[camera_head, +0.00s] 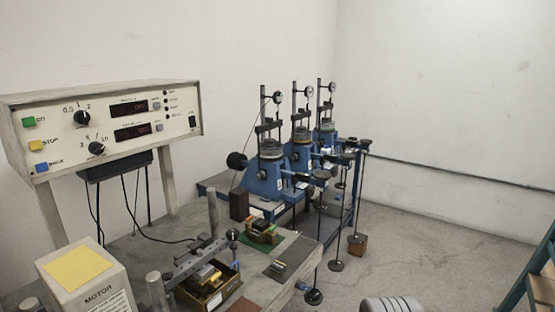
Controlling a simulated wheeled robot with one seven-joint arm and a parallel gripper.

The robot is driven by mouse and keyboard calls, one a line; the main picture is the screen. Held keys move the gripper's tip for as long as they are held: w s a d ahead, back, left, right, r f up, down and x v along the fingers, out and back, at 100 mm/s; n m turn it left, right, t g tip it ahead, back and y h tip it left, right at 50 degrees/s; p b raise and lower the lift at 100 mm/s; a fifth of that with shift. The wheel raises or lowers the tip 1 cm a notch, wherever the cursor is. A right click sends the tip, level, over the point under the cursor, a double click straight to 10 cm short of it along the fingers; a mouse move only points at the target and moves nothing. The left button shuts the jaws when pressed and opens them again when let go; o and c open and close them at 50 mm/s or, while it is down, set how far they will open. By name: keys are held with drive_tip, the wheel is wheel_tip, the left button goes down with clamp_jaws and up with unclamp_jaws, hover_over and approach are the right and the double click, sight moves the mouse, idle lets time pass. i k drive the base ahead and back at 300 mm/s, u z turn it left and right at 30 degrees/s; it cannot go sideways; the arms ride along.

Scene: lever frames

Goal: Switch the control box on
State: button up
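The control box (105,118) is a cream panel in a wooden-sided case at the left of the head view. It stands raised on posts. Green (29,122), yellow (37,145) and blue (41,167) buttons run down its left side. It has two black knobs, an upper one (82,118) and a lower one (97,149). Two dark displays with faint red characters, an upper one (128,107) and a lower one (132,131), sit right of the knobs. A small black switch (192,121) is near the right edge; its position is too small to tell. My gripper is not in view.
A box marked MOTOR (92,278) with a yellow top stands below the control box. Black cables (140,220) hang under it. Blue test machines (265,180) with hanging weights stand in the middle. The grey floor (440,230) at right is largely clear.

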sight(193, 124)
drive_tip(key=z, duration=1.15)
drive_tip(key=i, duration=2.05)
drive_tip(key=u, duration=3.05)
drive_tip(key=k, duration=0.5)
drive_tip(key=u, duration=0.4)
drive_tip(key=i, duration=0.45)
drive_tip(key=u, duration=0.7)
